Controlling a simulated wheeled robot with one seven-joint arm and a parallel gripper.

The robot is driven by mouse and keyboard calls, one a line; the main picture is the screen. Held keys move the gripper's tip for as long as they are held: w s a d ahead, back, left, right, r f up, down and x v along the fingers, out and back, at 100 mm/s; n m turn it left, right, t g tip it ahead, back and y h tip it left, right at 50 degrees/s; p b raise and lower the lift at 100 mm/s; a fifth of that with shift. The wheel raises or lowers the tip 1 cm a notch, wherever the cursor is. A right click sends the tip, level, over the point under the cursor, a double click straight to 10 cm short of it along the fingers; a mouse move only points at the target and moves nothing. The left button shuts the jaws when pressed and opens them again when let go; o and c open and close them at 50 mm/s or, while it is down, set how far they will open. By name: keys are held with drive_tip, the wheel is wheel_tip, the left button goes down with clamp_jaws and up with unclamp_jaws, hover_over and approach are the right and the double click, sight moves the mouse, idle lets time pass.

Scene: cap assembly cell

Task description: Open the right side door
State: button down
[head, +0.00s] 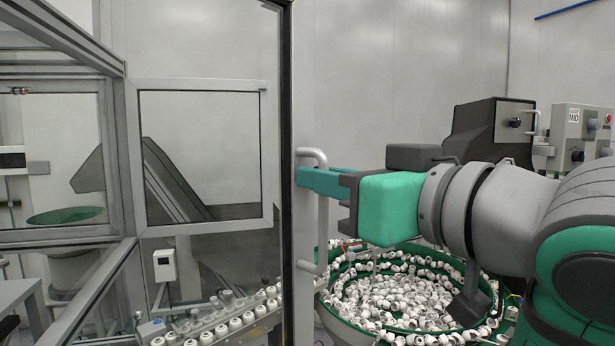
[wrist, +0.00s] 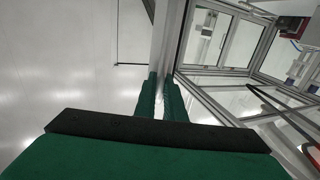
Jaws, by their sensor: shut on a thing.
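The right side door shows in the head view as a tall clear panel with a dark upright edge (head: 287,150) and a pale strip beside it. Its handle (head: 321,235) is a light grey upright bar on that strip. My gripper (head: 316,182) comes from the right and is shut on the upper part of the handle. In the wrist view, the two green fingers of my gripper (wrist: 162,98) close around a pale upright bar. Their tips and the grasped part are partly hidden. I cannot tell how far the door stands open.
A round green bowl feeder (head: 400,295) full of white caps stands below my arm. A row of caps (head: 235,322) sits on a track behind the clear panel. A grey control box (head: 580,125) stands at the right. Grey framing (head: 130,160) borders the cell at left.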

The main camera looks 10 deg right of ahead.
idle(0.3)
drive_tip(key=c, duration=2.1)
unclamp_jaws()
drive_tip(key=v, duration=1.1)
drive_tip(key=shift+d, duration=0.1)
